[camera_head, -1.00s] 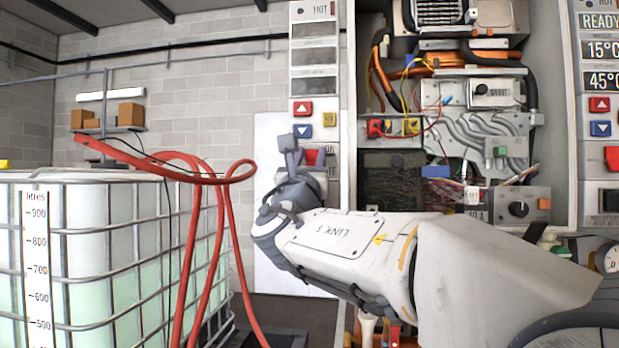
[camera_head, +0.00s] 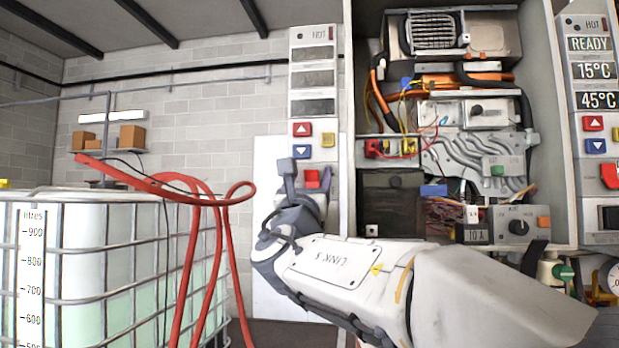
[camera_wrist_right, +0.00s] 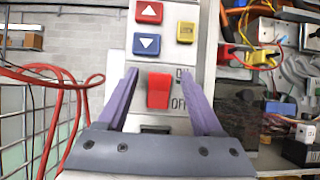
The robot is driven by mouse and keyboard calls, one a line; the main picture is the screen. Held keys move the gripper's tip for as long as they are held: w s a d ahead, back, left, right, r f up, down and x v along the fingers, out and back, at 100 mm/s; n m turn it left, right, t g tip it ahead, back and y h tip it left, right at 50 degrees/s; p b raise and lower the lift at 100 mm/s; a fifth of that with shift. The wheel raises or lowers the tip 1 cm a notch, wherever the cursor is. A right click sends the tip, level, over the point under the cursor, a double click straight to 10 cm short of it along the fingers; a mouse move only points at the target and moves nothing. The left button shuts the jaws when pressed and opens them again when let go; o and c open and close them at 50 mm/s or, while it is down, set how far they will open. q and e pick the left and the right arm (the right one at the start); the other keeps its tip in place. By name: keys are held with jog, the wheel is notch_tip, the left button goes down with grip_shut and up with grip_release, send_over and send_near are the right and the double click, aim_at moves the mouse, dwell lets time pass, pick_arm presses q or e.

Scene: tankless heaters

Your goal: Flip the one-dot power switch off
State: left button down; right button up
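A red rocker switch (camera_wrist_right: 159,90) sits on the left heater's light control panel, with ON lettered at its upper right and OFF at its lower right. Contact with the switch cannot be told. Dot marks are not readable, and which side is pressed is unclear. My left gripper is not in view.
Red up (camera_wrist_right: 149,12) and blue down (camera_wrist_right: 146,44) buttons and a yellow button (camera_wrist_right: 186,32) are above the switch. An open wired cabinet (camera_head: 349,120) is to the right. Beyond it a second panel (camera_head: 569,100) reads READY, 15°C, 45°C. A caged tank (camera_head: 90,270) and red hoses are left.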

jog(key=b+v, duration=0.3)
jog(key=v, duration=0.7)
jog(key=shift+s+f, duration=0.15)
jog(key=shift+s, duration=0.05)
